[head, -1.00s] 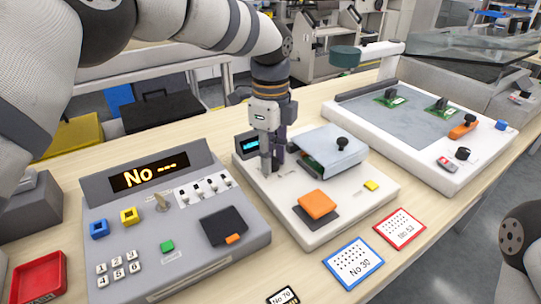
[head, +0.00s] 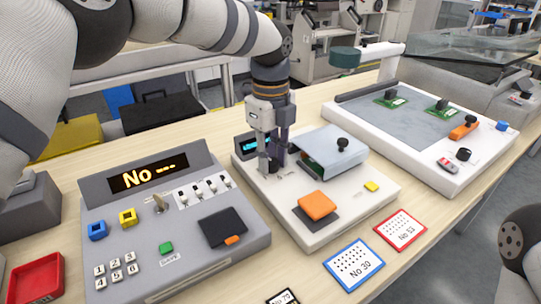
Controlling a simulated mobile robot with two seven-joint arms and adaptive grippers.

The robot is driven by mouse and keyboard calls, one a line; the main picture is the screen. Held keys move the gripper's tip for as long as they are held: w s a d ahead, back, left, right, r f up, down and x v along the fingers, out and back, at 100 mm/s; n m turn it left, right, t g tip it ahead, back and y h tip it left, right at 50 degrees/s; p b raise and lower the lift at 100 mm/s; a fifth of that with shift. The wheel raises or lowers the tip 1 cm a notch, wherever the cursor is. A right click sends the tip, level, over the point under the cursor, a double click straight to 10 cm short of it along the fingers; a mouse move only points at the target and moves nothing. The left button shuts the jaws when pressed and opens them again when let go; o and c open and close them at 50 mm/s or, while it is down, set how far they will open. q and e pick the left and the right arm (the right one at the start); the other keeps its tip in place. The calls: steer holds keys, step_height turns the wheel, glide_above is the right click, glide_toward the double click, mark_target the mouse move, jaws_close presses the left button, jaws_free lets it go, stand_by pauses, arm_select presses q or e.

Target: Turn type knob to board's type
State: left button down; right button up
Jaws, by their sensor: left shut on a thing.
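My left gripper (head: 272,160) reaches down over the back left of the white test station (head: 350,215). Its fingers are shut on a small dark knob (head: 273,167), mostly hidden between them. A small dark display with cyan text (head: 255,143) stands just behind the fingers, partly covered; I cannot read it. A grey cover with a black ball knob (head: 335,150) sits to the right of the gripper. A green board edge (head: 308,166) shows under the cover, and its type marking is not visible. My right gripper is out of view.
A grey control box (head: 170,225) with a display reading "No ---" stands at left. A white-framed tray (head: 385,140) with green boards stands at right. A red bin (head: 35,278) is front left.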

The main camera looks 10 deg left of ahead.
mark_target(271, 161)
arm_select(q)
steer(key=c, duration=1.3)
jaws_free()
steer(key=shift+c, duration=0.2)
step_height(271, 161, up, 12)
